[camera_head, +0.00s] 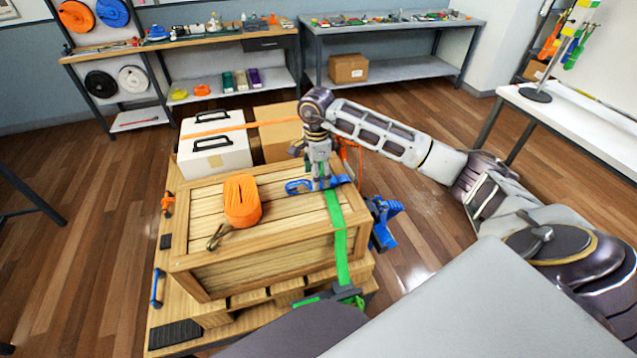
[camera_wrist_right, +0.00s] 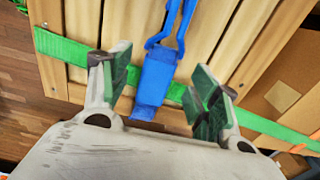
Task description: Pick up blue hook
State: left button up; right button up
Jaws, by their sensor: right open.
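The blue hook (camera_head: 298,187) lies on top of the wooden crate (camera_head: 250,250), by the green strap. In the right wrist view the blue hook (camera_wrist_right: 156,82) has a looped upper part and a wide lower end. My right gripper (camera_head: 321,182) points down over the crate top at the hook. In its wrist view the right gripper (camera_wrist_right: 155,82) is open, with one finger on each side of the hook's wide end. I cannot tell whether the fingers touch it. My left gripper is not in view.
A green strap (camera_head: 339,238) runs over the crate to a ratchet (camera_head: 335,296). An orange strap roll (camera_head: 242,198) sits on the crate's left part. A blue ratchet (camera_head: 384,222) hangs at the right side.

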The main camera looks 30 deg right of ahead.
jog(key=shift+f, duration=1.25)
jog(key=c, duration=1.2)
jog(key=shift+r, duration=0.1)
jog(key=shift+r+b, duration=0.35)
jog(key=shift+r, duration=4.6)
